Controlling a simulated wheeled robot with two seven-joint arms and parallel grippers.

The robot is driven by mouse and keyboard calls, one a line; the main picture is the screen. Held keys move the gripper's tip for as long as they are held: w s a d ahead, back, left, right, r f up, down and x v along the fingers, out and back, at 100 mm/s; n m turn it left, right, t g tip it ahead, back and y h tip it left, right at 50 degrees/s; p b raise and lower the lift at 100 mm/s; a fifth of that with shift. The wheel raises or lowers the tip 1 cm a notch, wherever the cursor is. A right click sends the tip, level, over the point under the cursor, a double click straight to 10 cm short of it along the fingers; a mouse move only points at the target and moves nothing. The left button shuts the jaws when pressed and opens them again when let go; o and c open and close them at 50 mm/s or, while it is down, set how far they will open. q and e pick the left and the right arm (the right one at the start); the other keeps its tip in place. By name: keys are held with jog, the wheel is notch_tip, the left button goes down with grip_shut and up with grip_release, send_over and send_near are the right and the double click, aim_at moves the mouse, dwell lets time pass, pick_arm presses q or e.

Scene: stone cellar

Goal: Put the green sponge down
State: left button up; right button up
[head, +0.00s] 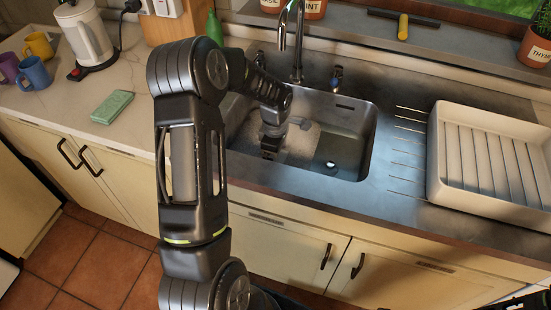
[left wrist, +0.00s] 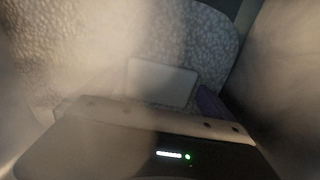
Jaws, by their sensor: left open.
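A flat green block (head: 112,107), which looks like a sponge, lies on the pale counter left of the sink, clear of my arm. My left arm reaches over into the steel sink (head: 352,150). My left gripper (head: 269,152) points down inside it, open, low over a pale pebbled patch (head: 300,143). In the left wrist view that patch (left wrist: 190,40) spreads behind a small pale rectangular block (left wrist: 162,82), which lies just beyond the gripper. The view is hazy, and I cannot tell its true colour or whether it touches the fingers.
A dark purplish thing (left wrist: 211,101) shows beside the pale block. A tap (head: 297,45) rises behind the sink. A white drying rack (head: 436,150) stands at right. Several mugs (head: 38,46) and a white kettle (head: 88,38) stand at left. Bare counter surrounds the green block.

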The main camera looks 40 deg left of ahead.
pick_arm(q)
jog(key=shift+r, duration=0.4)
notch_tip(320, 180, up, 11)
jog(key=b, duration=0.2)
jog(key=shift+r, duration=0.2)
dwell(0.4)
